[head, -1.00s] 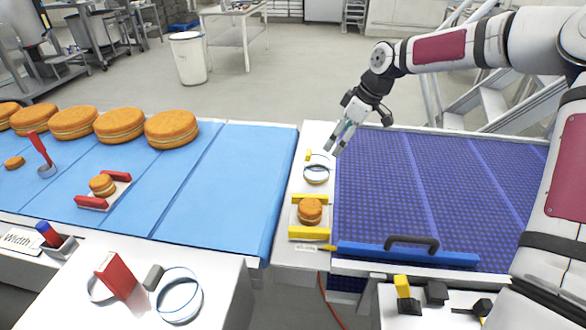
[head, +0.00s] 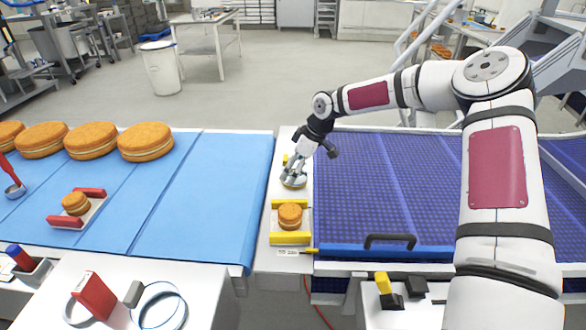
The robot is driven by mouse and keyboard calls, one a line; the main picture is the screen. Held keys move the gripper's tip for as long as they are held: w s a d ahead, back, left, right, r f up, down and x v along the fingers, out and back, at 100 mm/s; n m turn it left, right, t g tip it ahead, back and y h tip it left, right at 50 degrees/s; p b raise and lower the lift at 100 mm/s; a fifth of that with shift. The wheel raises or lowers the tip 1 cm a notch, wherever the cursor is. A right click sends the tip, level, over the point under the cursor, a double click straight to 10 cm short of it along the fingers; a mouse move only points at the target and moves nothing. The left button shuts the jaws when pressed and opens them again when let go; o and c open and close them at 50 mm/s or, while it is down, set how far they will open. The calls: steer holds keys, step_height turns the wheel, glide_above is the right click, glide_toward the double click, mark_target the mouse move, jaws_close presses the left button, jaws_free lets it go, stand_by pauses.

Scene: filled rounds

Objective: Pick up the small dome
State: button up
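What looks like the small dome (head: 294,184), a small clear, round, pale-rimmed piece, sits on the narrow white strip between the blue belt and the dark blue mesh belt. My gripper (head: 293,174) is low over it, with its fingers pointing down at its top. The fingers cover much of the piece. I cannot tell whether they touch it or have closed on it. A small yellow piece (head: 285,160) shows just behind the fingers.
A filled round (head: 290,216) sits between yellow bars in front of the gripper. A blue bar with a black handle (head: 390,242) lies along the mesh belt's front. Large rounds (head: 146,142) stand on the blue belt. A larger clear ring (head: 160,306) lies on the front left table.

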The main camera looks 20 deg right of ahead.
steer(key=shift+x, duration=1.15)
steer(key=c, duration=1.1)
steer(key=shift+c, duration=0.2)
steer(key=shift+r, duration=0.15)
steer(key=r, duration=0.9)
steer(key=shift+s+a+r, duration=0.1)
steer(key=shift+s+r, duration=0.15)
steer(key=shift+r, duration=0.15)
steer(key=s+a+r+n+g+p, duration=0.1)
steer(key=s+a+n+p, duration=0.1)
steer(key=s, duration=0.3)
steer(key=s+a+r+n+g+p, duration=0.1)
steer(key=s+a+r+n+p, duration=0.1)
steer(key=s+p, duration=0.2)
steer(key=s+a+r+n+y+p, duration=0.1)
steer(key=s+n+p, duration=0.2)
steer(key=s, duration=0.5)
steer(key=shift+a+r+g, duration=0.2)
steer(key=shift+a+g, duration=0.2)
